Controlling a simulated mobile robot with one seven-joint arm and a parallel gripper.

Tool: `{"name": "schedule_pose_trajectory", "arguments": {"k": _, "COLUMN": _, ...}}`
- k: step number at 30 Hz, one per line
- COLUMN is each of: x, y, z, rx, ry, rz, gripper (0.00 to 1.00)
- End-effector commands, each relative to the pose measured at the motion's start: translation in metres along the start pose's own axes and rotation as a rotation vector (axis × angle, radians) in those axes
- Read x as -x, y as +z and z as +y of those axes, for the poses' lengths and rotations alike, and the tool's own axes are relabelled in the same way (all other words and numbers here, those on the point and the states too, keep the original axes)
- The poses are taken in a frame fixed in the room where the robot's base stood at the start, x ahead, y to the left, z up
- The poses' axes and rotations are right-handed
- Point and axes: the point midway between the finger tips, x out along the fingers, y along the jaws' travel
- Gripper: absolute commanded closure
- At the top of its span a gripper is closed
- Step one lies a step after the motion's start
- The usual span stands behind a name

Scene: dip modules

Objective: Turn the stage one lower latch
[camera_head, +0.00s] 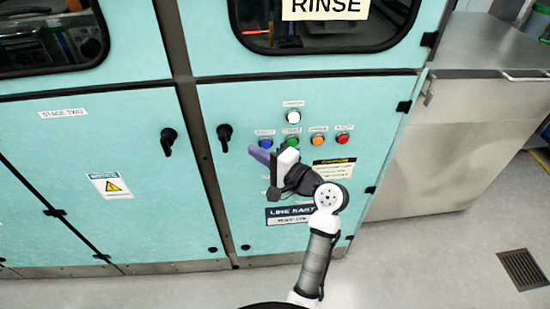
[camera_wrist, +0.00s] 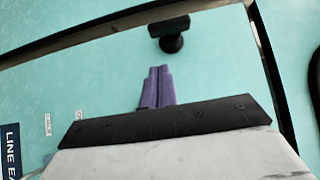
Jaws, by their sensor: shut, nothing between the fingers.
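A black latch (camera_head: 224,137) sits at the upper left of the right-hand lower panel (camera_head: 225,215). No "stage one" label is readable. The latch also shows in the wrist view (camera_wrist: 170,30), with a bar handle on a round stem, the bar nearly level in that picture. My gripper (camera_head: 258,154) is to the right of the latch and a little lower, apart from it. Its purple fingers also show in the wrist view (camera_wrist: 157,74), pressed together, empty, pointing towards the latch with a gap between.
A second black latch (camera_head: 168,140) is on the "STAGE TWO" door (camera_head: 85,200) at left. Coloured buttons (camera_head: 292,140) and a white one (camera_head: 294,117) sit just above my gripper. A "LINE EAST" sign (camera_head: 290,214) is below. A steel counter (camera_head: 445,140) stands at right.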

Motion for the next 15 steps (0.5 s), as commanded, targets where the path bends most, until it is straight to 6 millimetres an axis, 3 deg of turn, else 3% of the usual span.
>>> {"name": "schedule_pose_trajectory", "arguments": {"k": 6, "x": -0.025, "y": 0.021, "z": -0.002, "rx": 0.001, "ry": 0.001, "rz": -0.002, "gripper": 1.0}}
{"name": "schedule_pose_trajectory", "arguments": {"k": 15, "x": -0.033, "y": 0.029, "z": 0.0, "rx": 0.002, "ry": 0.0, "rz": 0.0, "gripper": 1.0}}
